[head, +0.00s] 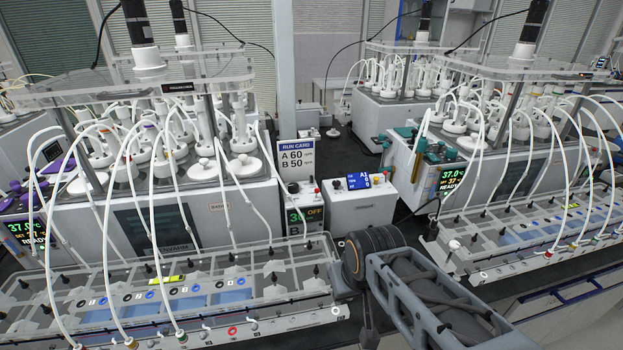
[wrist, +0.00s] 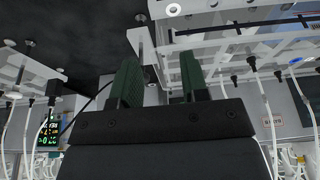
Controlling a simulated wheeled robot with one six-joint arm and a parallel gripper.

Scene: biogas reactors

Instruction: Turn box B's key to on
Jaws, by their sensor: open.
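A small control box (head: 304,222) stands in the gap between the two reactor units. Its dark display reads 30 and OFF, with a letter B beside it. A white box (head: 358,204) with a blue display marked A is to its right. I cannot make out a key on either box. My gripper (wrist: 158,75) shows in the wrist view with two dark green fingers apart and nothing between them. In the head view my arm reaches into the gap in front of the boxes, and the fingers are hidden.
A run card (head: 297,153) reading A 60 and B 50 stands above the boxes. Tray racks with white tubes stand at left (head: 180,300) and right (head: 520,235). Reactor units with glassware rise behind them. A narrow strip of dark bench lies between.

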